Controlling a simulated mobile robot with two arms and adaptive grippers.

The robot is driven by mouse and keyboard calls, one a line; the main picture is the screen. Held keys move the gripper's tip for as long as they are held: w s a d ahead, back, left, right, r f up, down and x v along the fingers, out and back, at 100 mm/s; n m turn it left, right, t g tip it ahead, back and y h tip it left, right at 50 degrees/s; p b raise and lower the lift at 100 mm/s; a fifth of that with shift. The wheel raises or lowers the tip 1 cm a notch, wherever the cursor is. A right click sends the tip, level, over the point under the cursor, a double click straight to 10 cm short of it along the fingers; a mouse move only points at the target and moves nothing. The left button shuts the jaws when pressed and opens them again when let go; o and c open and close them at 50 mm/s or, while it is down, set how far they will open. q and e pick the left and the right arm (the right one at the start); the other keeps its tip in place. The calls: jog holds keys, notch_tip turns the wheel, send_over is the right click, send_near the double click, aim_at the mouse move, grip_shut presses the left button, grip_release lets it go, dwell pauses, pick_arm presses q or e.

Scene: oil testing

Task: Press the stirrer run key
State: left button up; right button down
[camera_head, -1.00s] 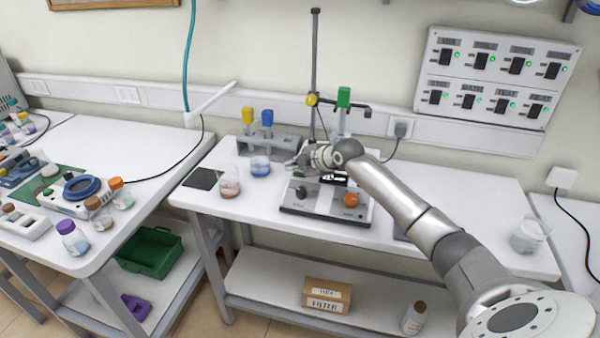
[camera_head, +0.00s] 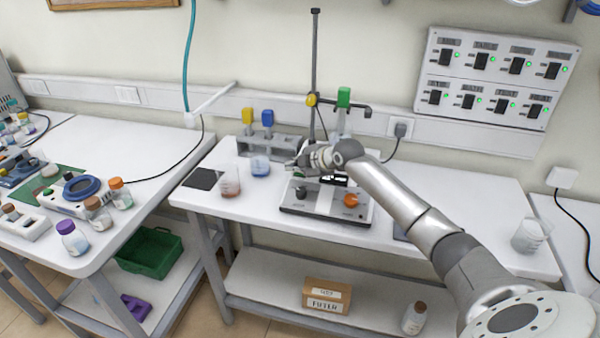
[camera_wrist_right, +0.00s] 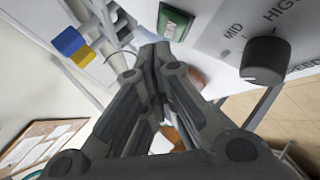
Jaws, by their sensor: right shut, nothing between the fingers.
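The stirrer (camera_head: 325,213) stands on the middle table, a pale box with a dark knob and an orange knob on its front. My right gripper (camera_head: 291,164) is shut and empty, above the left part of the stirrer. My left gripper is not in view.
A beaker with reddish liquid (camera_head: 230,183) and one with blue liquid (camera_head: 260,166) stand left of the stirrer. A stand with a tall rod (camera_head: 314,55) rises behind it. A beaker (camera_head: 529,236) stands at the right end; the tabletop before it is mostly clear.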

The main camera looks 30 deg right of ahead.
jog(key=shift+d+f, duration=0.1)
jog(key=shift+f, duration=0.3)
jog(key=shift+w+d+f+b, duration=0.1)
jog(key=shift+w+f+b, duration=0.05)
jog(key=shift+f+b, duration=0.35)
dwell(0.4)
jog(key=shift+r, duration=0.25)
jog(key=shift+s+a+r+p, duration=0.2)
jog(key=shift+r+p, duration=0.5)
jog(key=shift+p, duration=0.2)
jog(key=r+p, duration=0.1)
jog(key=a+r+p, duration=0.1)
jog(key=r+p, duration=0.1)
jog(key=s+r+p, duration=0.1)
jog(key=p, duration=0.1)
jog(key=shift+a+r, duration=0.15)
jog(key=shift+r, duration=0.15)
dwell(0.5)
